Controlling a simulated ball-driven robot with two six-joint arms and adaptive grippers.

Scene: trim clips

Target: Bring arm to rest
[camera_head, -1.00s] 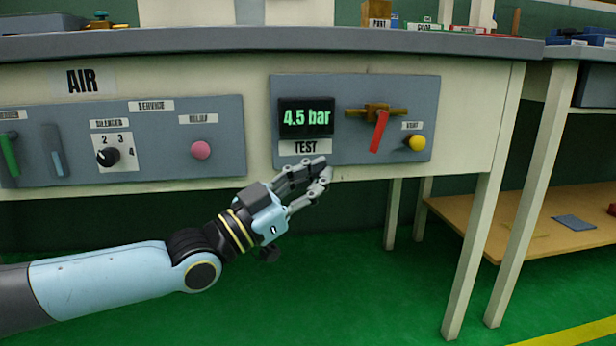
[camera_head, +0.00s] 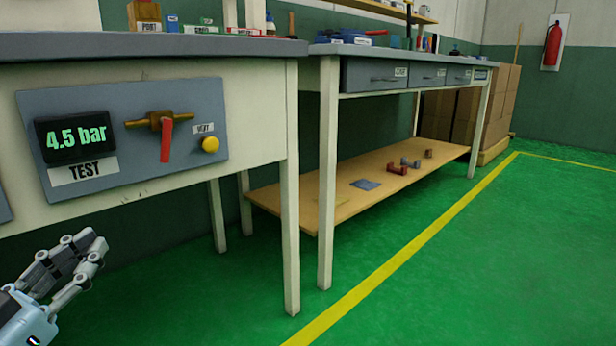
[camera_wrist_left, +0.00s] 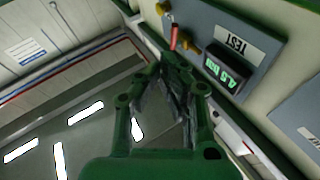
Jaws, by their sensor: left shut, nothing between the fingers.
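My left gripper (camera_head: 88,248) is at the lower left of the head view, in front of and below the test panel (camera_head: 110,172). Its fingers are together with nothing between them, and it stands apart from the panel. It also shows in the left wrist view (camera_wrist_left: 172,62), with the fingers pointing up in the picture. The panel carries a display (camera_head: 76,137) reading 4.5 bar, a red lever (camera_head: 166,141) hanging down from a brass valve, and a yellow button (camera_head: 210,144). The display also shows in the left wrist view (camera_wrist_left: 228,72). My right gripper is not in view.
A second bench with drawers (camera_head: 410,76) stands to the right. Its low wooden shelf (camera_head: 335,208) holds several small parts. Bench legs (camera_head: 291,200) stand between. Cardboard boxes (camera_head: 495,100) are at the back. The green floor (camera_head: 480,270) with a yellow line is clear.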

